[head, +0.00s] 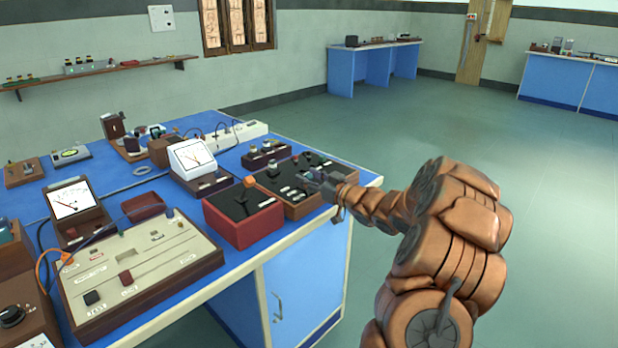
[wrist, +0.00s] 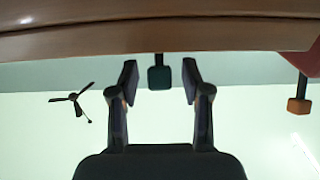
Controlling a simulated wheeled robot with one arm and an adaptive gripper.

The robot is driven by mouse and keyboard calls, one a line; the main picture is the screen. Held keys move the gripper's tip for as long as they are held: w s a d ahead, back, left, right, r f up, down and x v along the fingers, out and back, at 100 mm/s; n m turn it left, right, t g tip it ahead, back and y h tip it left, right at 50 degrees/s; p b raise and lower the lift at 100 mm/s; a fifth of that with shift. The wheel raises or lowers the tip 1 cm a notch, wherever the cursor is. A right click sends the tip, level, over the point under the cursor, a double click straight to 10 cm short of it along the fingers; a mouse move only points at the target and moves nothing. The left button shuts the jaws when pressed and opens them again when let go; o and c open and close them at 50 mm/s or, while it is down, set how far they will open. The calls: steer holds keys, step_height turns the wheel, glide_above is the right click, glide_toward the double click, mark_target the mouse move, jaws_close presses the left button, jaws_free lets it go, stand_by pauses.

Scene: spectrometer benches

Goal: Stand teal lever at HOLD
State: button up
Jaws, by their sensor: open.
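The teal lever (wrist: 159,76) shows in the wrist view as a dark stem with a blocky teal knob. It stands out from the edge of a wooden box, which fills the top of that upside-down view. My gripper (wrist: 160,88) is open, with one finger on each side of the knob and a gap on both sides.
An orange-knobbed lever (wrist: 299,104) stands to the right in the wrist view. In the head view the red box (head: 243,232) carries an orange knob (head: 250,182), left of my gripper. A white meter (head: 193,158) and a cream panel (head: 140,265) stand farther left. Floor right of the bench is clear.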

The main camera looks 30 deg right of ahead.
steer(key=shift+w, duration=0.25)
steer(key=shift+c, duration=0.2)
jaws_close()
